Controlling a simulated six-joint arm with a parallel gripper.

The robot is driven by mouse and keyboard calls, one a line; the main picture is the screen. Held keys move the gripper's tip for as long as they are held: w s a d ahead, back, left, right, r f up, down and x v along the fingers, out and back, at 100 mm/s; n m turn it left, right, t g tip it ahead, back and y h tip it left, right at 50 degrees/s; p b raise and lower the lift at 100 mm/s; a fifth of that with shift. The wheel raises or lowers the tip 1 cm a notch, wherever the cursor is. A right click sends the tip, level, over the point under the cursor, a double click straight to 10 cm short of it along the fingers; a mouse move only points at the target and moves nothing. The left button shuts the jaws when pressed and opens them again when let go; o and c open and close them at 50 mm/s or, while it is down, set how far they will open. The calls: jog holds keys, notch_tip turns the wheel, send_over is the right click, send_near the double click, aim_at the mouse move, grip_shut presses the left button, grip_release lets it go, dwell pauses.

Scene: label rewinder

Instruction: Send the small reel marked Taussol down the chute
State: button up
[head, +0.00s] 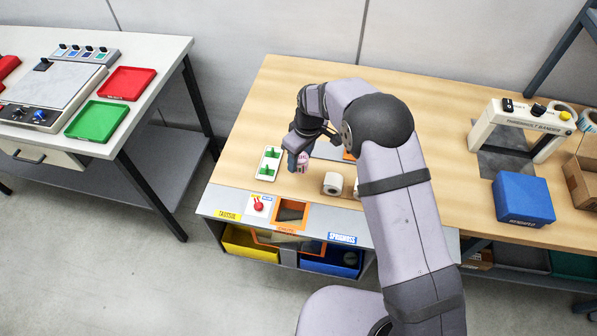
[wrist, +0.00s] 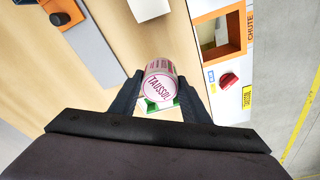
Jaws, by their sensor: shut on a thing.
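The small reel marked Taussol (wrist: 158,86) is between the fingers of my gripper (wrist: 160,98) in the wrist view, its lettered end facing the camera. My gripper (head: 296,156) is shut on it, and the pinkish reel (head: 303,162) shows at the fingertips in the head view.
A red knob (head: 258,204) sits left of the chute. A yellow bin (head: 246,245) and a blue bin (head: 333,262) are under the bench edge.

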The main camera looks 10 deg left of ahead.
dwell(0.3)
jog(key=s+a+r+n+b, duration=0.1)
jog(key=s+a+r+b, duration=0.1)
jog(key=s+a+r, duration=0.3)
jog(key=s+d+f+m, duration=0.1)
jog(key=s+d+f, duration=0.2)
jog(key=s+d, duration=0.2)
jog(key=shift+s+f+b, duration=0.2)
jog(key=shift+s+b, duration=0.15)
jog(key=shift+s, duration=0.8)
jog(key=shift+f, duration=0.15)
jog(key=shift+f+b, duration=2.2)
jog(key=shift+f, duration=0.4)
